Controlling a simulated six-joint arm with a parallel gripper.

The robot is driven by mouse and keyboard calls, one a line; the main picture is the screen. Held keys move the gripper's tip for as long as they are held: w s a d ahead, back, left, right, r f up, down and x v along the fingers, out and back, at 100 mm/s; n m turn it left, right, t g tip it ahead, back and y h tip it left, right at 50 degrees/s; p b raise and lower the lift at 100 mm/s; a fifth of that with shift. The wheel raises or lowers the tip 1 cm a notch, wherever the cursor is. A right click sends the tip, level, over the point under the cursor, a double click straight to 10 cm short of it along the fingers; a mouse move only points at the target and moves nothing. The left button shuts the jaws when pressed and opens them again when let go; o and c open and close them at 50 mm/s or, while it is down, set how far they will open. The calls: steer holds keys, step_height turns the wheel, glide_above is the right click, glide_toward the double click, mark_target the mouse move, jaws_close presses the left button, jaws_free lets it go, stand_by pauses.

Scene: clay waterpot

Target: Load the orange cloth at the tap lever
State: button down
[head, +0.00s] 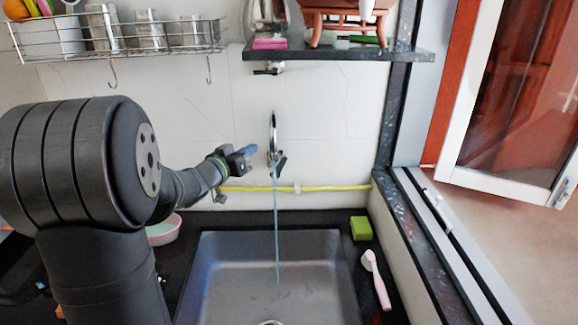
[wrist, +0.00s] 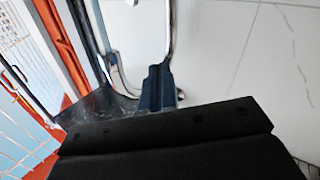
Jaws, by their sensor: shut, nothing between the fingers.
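The chrome tap (head: 273,132) stands against the tiled wall, with a dark lever piece (head: 280,166) at its lower end. A stream of water (head: 277,225) falls from it into the sink (head: 222,245). My gripper (head: 250,150) is just left of the tap, its bluish fingers shut and empty. In the wrist view the fingers (wrist: 160,88) are together in front of the tap's chrome pipe (wrist: 172,35); I cannot tell whether they touch it. I cannot make out an orange cloth in either view.
A yellow hose (head: 330,188) runs along the wall below the tap. A green sponge (head: 361,228) and pink brush (head: 376,280) lie right of the sink. A pink bowl (head: 163,232) is left of it. A dark shelf (head: 420,56) and wire rack (head: 130,50) hang above.

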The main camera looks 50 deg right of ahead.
steer(key=m+t, duration=0.1)
steer(key=m, duration=0.2)
steer(key=m+t+y, duration=0.3)
steer(key=m, duration=1.6)
glide_toward(279, 166)
steer(key=s+d+r, duration=0.1)
steer(key=s, duration=0.2)
steer(key=x, duration=0.9)
steer(key=shift+d+r, duration=0.15)
steer(key=shift+d, duration=0.15)
